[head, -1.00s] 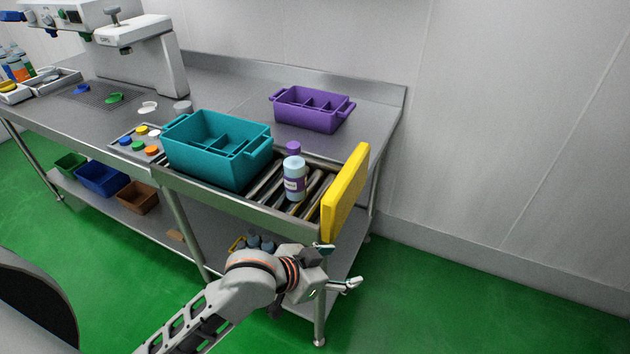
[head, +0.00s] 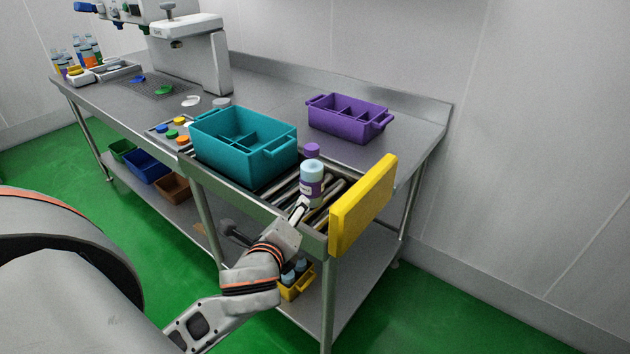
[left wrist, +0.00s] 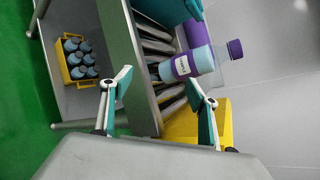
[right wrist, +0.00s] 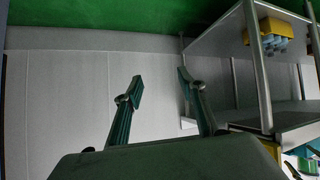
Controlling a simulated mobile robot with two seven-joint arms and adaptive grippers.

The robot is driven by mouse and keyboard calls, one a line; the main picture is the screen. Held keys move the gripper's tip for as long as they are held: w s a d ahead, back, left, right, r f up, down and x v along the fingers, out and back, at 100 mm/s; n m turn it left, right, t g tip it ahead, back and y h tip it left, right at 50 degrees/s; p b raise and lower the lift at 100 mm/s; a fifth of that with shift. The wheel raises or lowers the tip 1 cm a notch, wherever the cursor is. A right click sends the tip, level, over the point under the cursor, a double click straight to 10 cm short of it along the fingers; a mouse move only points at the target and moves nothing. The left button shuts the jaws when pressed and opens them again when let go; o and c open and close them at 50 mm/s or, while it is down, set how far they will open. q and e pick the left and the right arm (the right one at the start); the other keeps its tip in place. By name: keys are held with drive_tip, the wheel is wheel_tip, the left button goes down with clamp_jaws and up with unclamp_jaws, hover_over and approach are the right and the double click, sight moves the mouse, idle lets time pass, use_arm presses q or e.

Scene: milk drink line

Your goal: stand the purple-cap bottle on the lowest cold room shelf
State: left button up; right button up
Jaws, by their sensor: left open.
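The purple-cap bottle (head: 312,172) is pale blue with a purple and white label. It stands upright on the roller track beside the yellow end plate (head: 362,205). It also shows in the left wrist view (left wrist: 202,61), beyond the fingertips. My left gripper (head: 266,215) is open and empty at the front edge of the track. One finger overlaps the bottle's lower part in the head view; I cannot tell whether it touches. In the left wrist view its fingers (left wrist: 158,78) are spread apart. My right gripper (right wrist: 160,79) is open and empty, facing wall and floor. No cold room shelf is in view.
A teal crate (head: 218,155) stands left of the bottle, and a purple crate (head: 345,122) stands behind. A yellow crate (head: 301,287) of bottles sits on the table's lower shelf. Green floor is clear in front of the table.

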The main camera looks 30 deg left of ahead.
sight(309, 174)
use_arm(q)
drive_tip(key=w+r+m+t+y, duration=0.1)
drive_tip(key=w+r+m+t, duration=0.4)
drive_tip(key=r+m, duration=0.65)
drive_tip(key=shift+n+g, duration=0.5)
drive_tip(key=shift+n, duration=0.05)
drive_tip(key=f+b, duration=0.2)
drive_tip(key=f, duration=0.1)
drive_tip(key=d+f+b, duration=0.1)
drive_tip(key=f, duration=0.1)
drive_tip(key=shift+w+f, duration=0.15)
drive_tip(key=shift+w, duration=0.15)
drive_tip(key=shift+w+a+f, duration=0.15)
drive_tip(key=shift+w+f, duration=0.15)
drive_tip(key=shift+f, duration=0.05)
drive_tip(key=shift+w+a, duration=0.2)
drive_tip(key=shift+w, duration=0.25)
drive_tip(key=x, duration=0.5)
drive_tip(key=shift+b, duration=0.35)
drive_tip(key=shift+w+a, duration=0.2)
drive_tip(key=shift+w, duration=0.25)
drive_tip(key=c, duration=1.4)
drive_tip(key=shift+r, duration=0.1)
drive_tip(key=shift+c, duration=1.2)
